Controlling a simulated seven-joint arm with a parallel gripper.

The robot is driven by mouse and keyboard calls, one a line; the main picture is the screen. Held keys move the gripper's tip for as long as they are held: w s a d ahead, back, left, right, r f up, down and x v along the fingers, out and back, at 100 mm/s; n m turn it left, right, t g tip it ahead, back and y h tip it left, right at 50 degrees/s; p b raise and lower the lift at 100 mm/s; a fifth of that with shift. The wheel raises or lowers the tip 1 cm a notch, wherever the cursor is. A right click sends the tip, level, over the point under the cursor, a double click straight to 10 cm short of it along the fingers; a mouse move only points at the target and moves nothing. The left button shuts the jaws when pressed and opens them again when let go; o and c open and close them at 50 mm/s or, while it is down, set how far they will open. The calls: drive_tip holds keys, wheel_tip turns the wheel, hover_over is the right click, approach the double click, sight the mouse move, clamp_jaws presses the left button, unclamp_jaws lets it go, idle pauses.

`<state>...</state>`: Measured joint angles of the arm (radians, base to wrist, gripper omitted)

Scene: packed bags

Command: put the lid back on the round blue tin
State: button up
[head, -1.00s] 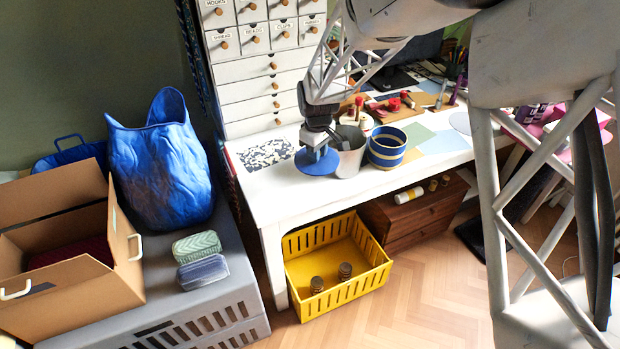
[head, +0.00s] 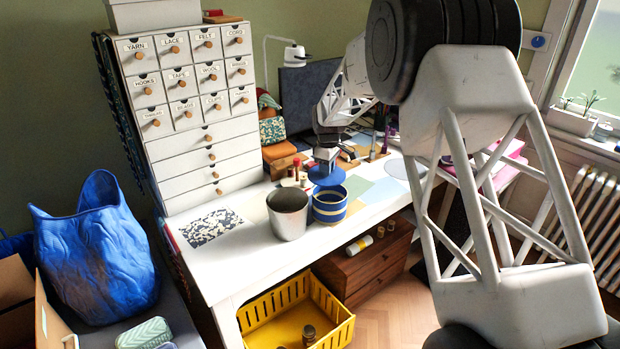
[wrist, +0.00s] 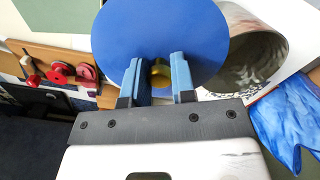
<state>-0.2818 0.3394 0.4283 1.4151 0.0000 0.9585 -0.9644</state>
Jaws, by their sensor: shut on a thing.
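The round tin (head: 330,210), blue with pale yellow bands, stands open-topped on the white table. My gripper (head: 326,158) is shut on the knob of the flat blue lid (head: 326,176). It holds the lid roughly level over the tin, seemingly a little above its rim; the exact gap and alignment are hard to tell. In the wrist view my gripper's fingers (wrist: 159,78) pinch a brassy knob (wrist: 160,72) on the blue lid (wrist: 155,35). The tin cannot be seen there; the lid hides what is below.
A grey metal pot (head: 289,216) stands close on the tin's left; it also shows in the wrist view (wrist: 238,55). Small red-topped items (head: 297,168) are behind. A drawer cabinet (head: 200,110) rises at the back left. The table's front left (head: 215,270) is clear.

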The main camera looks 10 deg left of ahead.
drive_tip(key=shift+w+d, duration=0.6)
drive_tip(key=shift+d, duration=0.05)
drive_tip(key=shift+f, duration=0.2)
drive_tip(key=shift+f, duration=2.9)
drive_tip(key=shift+f, duration=0.2)
idle(0.5)
drive_tip(key=o, duration=1.5)
drive_tip(key=shift+c, duration=0.2)
drive_tip(key=shift+r, duration=0.15)
drive_tip(key=shift+r, duration=3.3)
